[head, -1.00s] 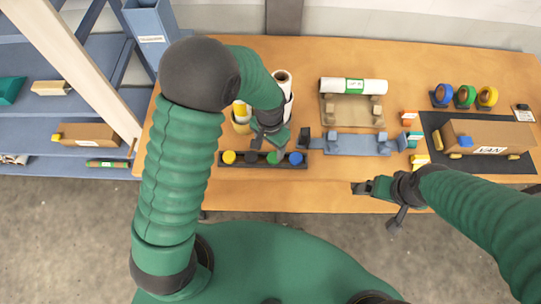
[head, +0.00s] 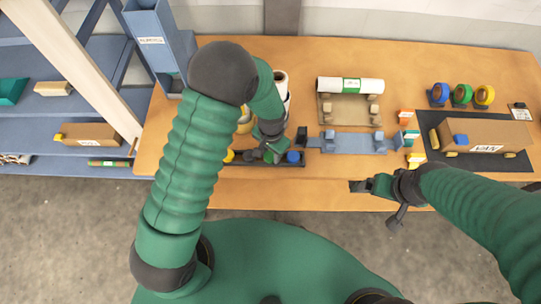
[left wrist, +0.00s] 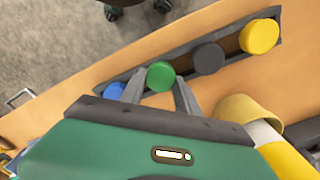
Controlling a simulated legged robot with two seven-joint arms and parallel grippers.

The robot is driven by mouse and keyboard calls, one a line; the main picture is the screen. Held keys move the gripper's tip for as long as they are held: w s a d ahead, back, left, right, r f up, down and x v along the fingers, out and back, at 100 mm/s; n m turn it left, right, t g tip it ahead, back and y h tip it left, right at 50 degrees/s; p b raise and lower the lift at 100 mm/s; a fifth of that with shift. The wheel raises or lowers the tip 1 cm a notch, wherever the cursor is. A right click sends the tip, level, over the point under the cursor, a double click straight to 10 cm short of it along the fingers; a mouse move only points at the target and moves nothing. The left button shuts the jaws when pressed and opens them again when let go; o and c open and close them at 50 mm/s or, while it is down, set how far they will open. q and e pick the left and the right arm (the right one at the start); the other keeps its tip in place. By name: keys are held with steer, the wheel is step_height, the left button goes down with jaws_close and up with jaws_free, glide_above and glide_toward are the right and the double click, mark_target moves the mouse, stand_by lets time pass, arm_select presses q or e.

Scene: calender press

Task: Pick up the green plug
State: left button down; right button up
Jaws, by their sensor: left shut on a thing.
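The green plug (left wrist: 160,76) sits in the dark tray (left wrist: 176,61), between a blue plug (left wrist: 115,91) and a dark grey plug (left wrist: 208,57); a yellow plug (left wrist: 259,36) is at the far end. My left gripper (left wrist: 160,90) has one finger on each side of the green plug and is shut on it. The plug still appears to be in its row.
Beside the tray are a yellow cylinder (left wrist: 247,116) and a blue fixture (head: 352,143). A white roll (head: 350,85) lies on a stand behind. A cardboard van (head: 485,135) and tape rolls are at right. The front table strip (head: 270,190) is clear.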

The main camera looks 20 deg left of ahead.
mark_target(271, 159)
arm_select(q)
steer(key=shift+d, duration=0.35)
steer(key=shift+a+r, duration=0.15)
steer(key=shift+r, duration=0.3)
steer(key=shift+a+r+b, duration=0.2)
steer(key=shift+r+b, duration=0.35)
steer(key=shift+r, duration=0.55)
steer(key=shift+s+d+r, duration=0.15)
steer(key=shift+s+r, duration=0.05)
steer(key=shift+s, duration=0.5)
steer(key=s+d+r+b, duration=0.1)
steer(key=s+d+b, duration=0.2)
steer(key=s, duration=1.1)
steer(key=shift+s+d+r, duration=0.15)
steer(key=shift+d+r, duration=0.1)
steer(key=shift+r, duration=0.05)
arm_select(e)
steer(key=x, duration=0.2)
steer(key=s+x, duration=0.1)
steer(key=x, duration=0.1)
steer(key=shift+d+f, duration=0.1)
steer(key=shift+d, duration=0.05)
